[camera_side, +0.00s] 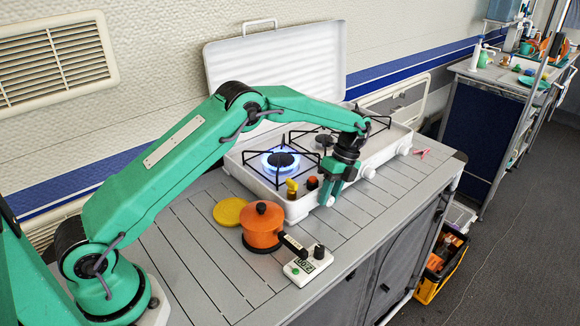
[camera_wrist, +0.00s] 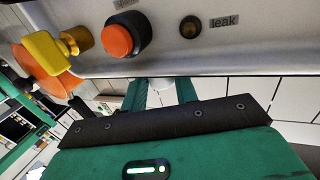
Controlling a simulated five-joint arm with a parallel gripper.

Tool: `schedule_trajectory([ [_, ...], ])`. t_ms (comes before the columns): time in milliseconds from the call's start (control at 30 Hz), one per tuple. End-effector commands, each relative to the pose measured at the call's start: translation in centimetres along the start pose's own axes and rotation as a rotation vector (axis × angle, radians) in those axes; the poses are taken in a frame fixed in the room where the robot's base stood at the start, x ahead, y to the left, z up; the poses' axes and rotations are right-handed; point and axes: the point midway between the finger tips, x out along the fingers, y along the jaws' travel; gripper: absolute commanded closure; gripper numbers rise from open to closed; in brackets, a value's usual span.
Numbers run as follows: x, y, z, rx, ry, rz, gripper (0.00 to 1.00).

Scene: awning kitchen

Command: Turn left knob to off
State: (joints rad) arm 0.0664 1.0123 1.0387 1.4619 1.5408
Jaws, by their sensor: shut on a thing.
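The white gas stove (camera_side: 300,208) stands on the counter with its lid up. Its left burner (camera_side: 281,161) burns with a blue flame. My gripper (camera_side: 329,192) is at the stove's front panel, at the left knob, shut on it. The knob is mostly hidden by my fingers in the side view. In the wrist view a pale rounded piece of the knob (camera_wrist: 156,83) shows between my two green fingers (camera_wrist: 161,92). Two other white knobs, the middle one (camera_side: 369,172) and the right one (camera_side: 404,150), are free. The left knob's angle cannot be read.
Left of my gripper on the panel are a red-orange button (camera_side: 312,182) and a yellow valve (camera_side: 291,187). An orange pot (camera_side: 262,228), a yellow disc (camera_side: 229,212) and a white timer (camera_side: 308,265) stand on the counter. A small red item (camera_side: 421,154) lies to the right.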

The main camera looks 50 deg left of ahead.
Motion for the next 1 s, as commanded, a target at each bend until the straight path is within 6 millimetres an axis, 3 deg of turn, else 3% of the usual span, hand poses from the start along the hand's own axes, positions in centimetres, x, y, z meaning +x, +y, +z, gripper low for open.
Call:
schedule_trajectory([
  [833, -0.11, -0.18, 0.41, 0.0, 0.001, 0.095, 0.94],
  [867, -0.11, -0.18, 0.41, 0.0, 0.001, 0.095, 0.67],
  [933, -0.11, -0.17, 0.41, -0.001, 0.001, 0.096, 0.53],
  [1000, -0.1, -0.15, 0.41, -0.001, 0.001, 0.097, 0.49],
])
